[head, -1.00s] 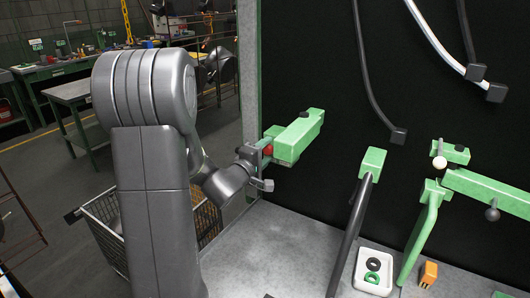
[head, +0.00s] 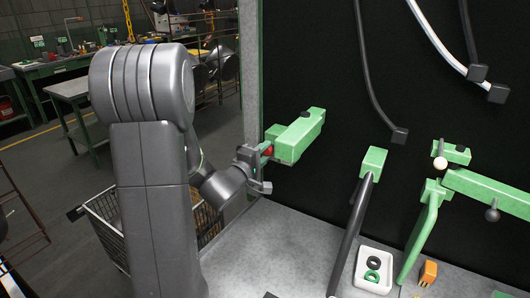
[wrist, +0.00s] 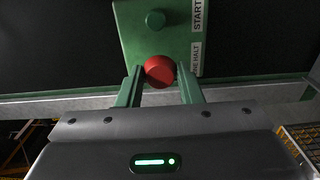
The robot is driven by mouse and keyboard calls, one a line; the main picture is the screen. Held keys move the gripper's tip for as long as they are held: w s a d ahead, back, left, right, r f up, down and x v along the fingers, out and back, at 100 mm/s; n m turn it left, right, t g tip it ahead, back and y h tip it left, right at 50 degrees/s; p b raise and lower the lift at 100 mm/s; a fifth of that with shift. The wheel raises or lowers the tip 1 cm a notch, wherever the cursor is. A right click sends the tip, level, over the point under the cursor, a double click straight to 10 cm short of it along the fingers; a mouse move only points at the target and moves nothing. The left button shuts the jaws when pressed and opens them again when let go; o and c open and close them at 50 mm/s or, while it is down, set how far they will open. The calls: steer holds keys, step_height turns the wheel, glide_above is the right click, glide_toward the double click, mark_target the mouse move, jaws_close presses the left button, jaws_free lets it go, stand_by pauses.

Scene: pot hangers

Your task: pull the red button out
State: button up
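The box carries the labels "START" and "HALT", the latter partly covered. My gripper (wrist: 159,75) has one finger on each side of the red button, and the fingertips look closed against its sides. In the head view my gripper (head: 264,156) is at the near left end of the green box (head: 301,133), and only a sliver of the red button (head: 269,151) shows between finger and box. Any shaft behind the button is hidden.
A grey table top (head: 285,240) spreads below. A white tray (head: 374,288) with rings and an orange plug (head: 428,271) lie to the right. A green-topped dark post (head: 357,225) and green arms (head: 485,190) stand right. A wire basket (head: 105,230) is at left.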

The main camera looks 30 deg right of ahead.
steer(key=o, duration=0.4)
steer(key=shift+a, duration=0.1)
steer(key=shift+c, duration=0.2)
steer(key=shift+s+a, duration=0.1)
steer(key=b+v, duration=0.1)
steer(key=v, duration=1.2)
steer(key=shift+s+a, duration=0.2)
steer(key=shift+a, duration=0.05)
steer(key=x, duration=1.5)
steer(key=shift+w+d+f, duration=0.1)
steer(key=shift+d+f, duration=0.05)
steer(key=shift+a, duration=0.35)
